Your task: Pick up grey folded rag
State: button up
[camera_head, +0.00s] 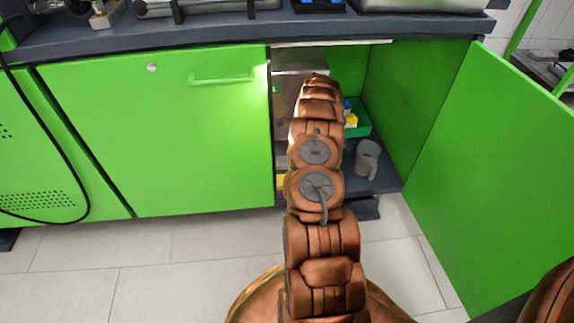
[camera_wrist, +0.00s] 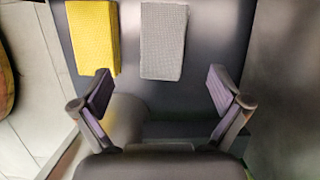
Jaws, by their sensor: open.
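The grey folded rag (camera_wrist: 163,45) lies flat on the dark shelf, at the top middle of the wrist view. My gripper (camera_wrist: 160,88) is open and empty, with one finger to each side and below the rag in the picture. The rag is apart from both fingers and sits roughly in line with the gap between them. In the head view my arm reaches into the open cabinet and hides the rag; the gripper cannot be made out there.
A yellow folded rag (camera_wrist: 94,38) lies left of the grey one. In the head view a grey cup (camera_head: 367,160) and a green box (camera_head: 359,126) stand right of my arm inside the cabinet. The open green door (camera_head: 490,180) is at the right.

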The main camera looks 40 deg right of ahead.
jog(key=shift+f, duration=0.7)
jog(key=shift+d+b+x, duration=0.1)
jog(key=shift+b+x, duration=0.85)
jog(key=shift+x, duration=0.7)
jog(key=shift+d+b+x, duration=0.15)
jog(key=shift+b+x, duration=0.75)
jog(key=shift+x, duration=0.8)
jog(key=c, duration=1.2)
jog(key=shift+c, duration=0.2)
